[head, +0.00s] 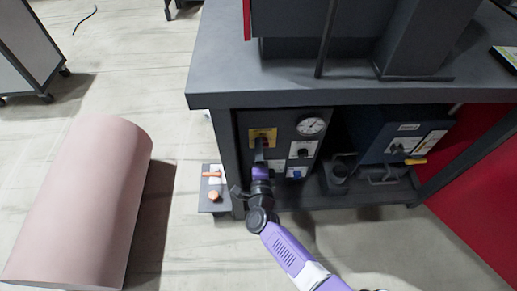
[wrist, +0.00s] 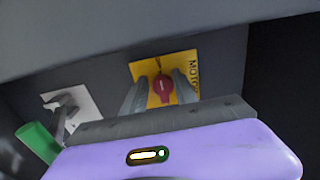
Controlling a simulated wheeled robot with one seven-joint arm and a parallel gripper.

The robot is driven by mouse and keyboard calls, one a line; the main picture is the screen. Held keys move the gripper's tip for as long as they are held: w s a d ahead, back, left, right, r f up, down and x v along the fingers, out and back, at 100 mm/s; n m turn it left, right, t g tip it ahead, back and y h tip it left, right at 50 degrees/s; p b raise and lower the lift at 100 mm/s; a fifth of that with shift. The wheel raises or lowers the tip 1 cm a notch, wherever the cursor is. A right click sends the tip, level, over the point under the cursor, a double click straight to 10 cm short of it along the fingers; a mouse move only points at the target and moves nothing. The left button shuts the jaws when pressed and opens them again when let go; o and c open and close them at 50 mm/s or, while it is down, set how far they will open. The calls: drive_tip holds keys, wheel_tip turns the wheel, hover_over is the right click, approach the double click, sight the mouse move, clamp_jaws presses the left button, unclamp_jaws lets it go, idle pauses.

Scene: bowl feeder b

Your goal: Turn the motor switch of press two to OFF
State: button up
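The motor switch is a red knob (wrist: 161,88) on a yellow plate (wrist: 148,71) whose visible lettering reads "MOTO". The yellow plate (head: 263,132) also shows in the head view, on the dark panel under the bench. My gripper (wrist: 159,92) is right in front of the plate, with one finger on each side of the red knob. The fingers are open, and a gap seems to show between each and the knob. In the head view, my gripper (head: 261,148) hides the knob. The knob's exact setting is hard to read.
The same panel carries a round gauge (head: 312,126), a black switch (head: 302,150) and a blue knob (head: 296,173). The bench top (head: 225,75) overhangs the panel. A small box with orange controls (head: 213,200) stands left; a pink cylinder (head: 85,200) lies farther left.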

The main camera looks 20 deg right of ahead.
drive_tip(key=p+v, duration=0.2)
drive_tip(key=v, duration=0.6)
idle(0.5)
